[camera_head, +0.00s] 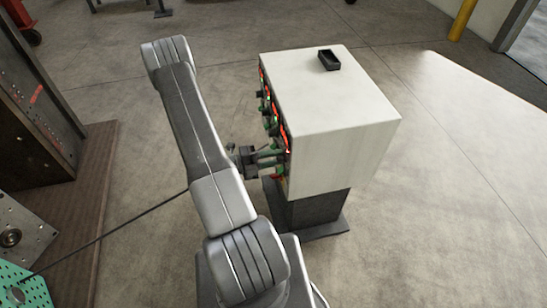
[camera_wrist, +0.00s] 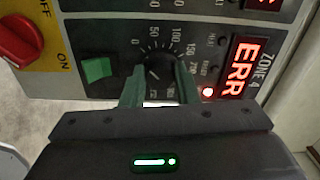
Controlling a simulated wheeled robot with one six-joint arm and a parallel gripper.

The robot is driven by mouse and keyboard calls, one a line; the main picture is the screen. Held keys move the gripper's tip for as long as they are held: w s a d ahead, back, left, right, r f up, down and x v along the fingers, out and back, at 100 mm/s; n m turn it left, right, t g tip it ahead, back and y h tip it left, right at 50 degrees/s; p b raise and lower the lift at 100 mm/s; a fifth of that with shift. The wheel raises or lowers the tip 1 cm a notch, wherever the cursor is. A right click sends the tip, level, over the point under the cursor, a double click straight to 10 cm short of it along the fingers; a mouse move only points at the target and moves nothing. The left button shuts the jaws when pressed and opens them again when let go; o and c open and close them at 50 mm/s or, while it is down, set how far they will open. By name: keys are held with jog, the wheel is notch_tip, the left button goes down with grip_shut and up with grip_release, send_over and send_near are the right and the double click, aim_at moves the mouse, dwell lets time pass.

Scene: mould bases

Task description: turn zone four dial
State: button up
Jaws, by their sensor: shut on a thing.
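The zone four dial (camera_wrist: 160,73) is a dark knob with a white pointer line, on the control panel face in the wrist view. A scale with printed numbers runs around it. My gripper (camera_wrist: 160,88) is shut on the dial, with one green finger on each side of it. The zone 4 display (camera_wrist: 238,68) beside it shows red ERR, with a lit red lamp (camera_wrist: 208,91) below. In the head view, my gripper (camera_head: 280,157) reaches the front of the white control cabinet (camera_head: 335,110); the dial itself is hidden there.
A green rocker switch (camera_wrist: 97,70) and a red ON/OFF knob (camera_wrist: 20,40) sit left of the dial in the wrist view. A small black tray (camera_head: 329,60) lies on the cabinet top. A dark mould base (camera_head: 35,110) stands at left. The floor right of the cabinet is clear.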

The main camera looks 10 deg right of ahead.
jog(key=o, duration=1)
jog(key=shift+c, duration=0.2)
jog(key=shift+a, duration=0.1)
jog(key=a+b, duration=0.1)
jog(key=a, duration=1.2)
jog(key=shift+s+a+b, duration=0.2)
jog(key=shift+a+b, duration=0.15)
jog(key=d+p, duration=0.1)
jog(key=d, duration=1.3)
jog(key=shift+w+p, duration=0.2)
jog(key=shift+p, duration=0.15)
